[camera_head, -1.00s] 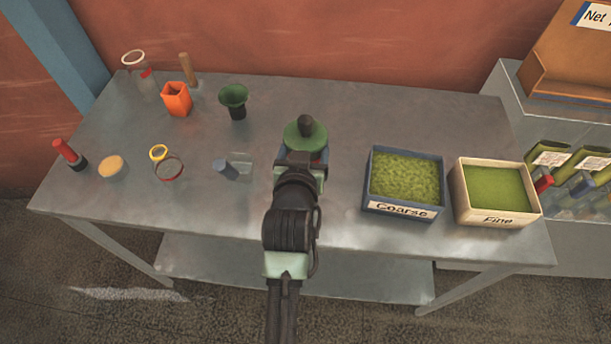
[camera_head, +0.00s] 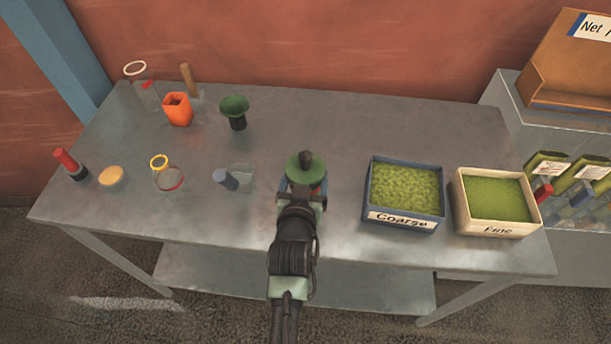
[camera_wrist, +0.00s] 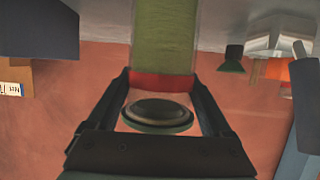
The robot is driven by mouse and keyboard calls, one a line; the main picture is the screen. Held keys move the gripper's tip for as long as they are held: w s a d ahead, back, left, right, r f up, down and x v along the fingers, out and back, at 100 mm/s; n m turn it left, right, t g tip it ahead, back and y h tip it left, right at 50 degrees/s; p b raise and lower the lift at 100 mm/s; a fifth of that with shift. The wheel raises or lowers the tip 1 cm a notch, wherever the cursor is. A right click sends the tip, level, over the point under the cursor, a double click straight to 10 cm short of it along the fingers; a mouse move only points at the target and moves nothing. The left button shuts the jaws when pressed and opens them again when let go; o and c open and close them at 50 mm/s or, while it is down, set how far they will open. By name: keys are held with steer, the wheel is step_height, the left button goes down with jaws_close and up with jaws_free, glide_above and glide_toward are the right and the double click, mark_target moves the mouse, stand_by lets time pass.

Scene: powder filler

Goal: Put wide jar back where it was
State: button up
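My gripper (camera_head: 304,193) is over the front middle of the table, with its fingers on both sides of a jar that I take for the wide jar. In the wrist view, which looks upside down, the fingers close at the red band of this jar (camera_wrist: 164,38), which is filled with green. A dark oval top (camera_wrist: 158,113) shows past the band. In the head view I see mainly its round green top (camera_head: 306,168) with a dark knob. The jar's foot is out of the wrist view, and I cannot tell whether it touches the table.
The Coarse bin (camera_head: 404,217) and Fine bin (camera_head: 497,230) stand to the right. The back middle is bare.

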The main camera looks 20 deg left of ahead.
steer(key=shift+o, duration=0.8)
steer(key=shift+r, duration=0.15)
steer(key=shift+r, duration=0.15)
steer(key=v, duration=1.2)
steer(key=shift+b, duration=0.3)
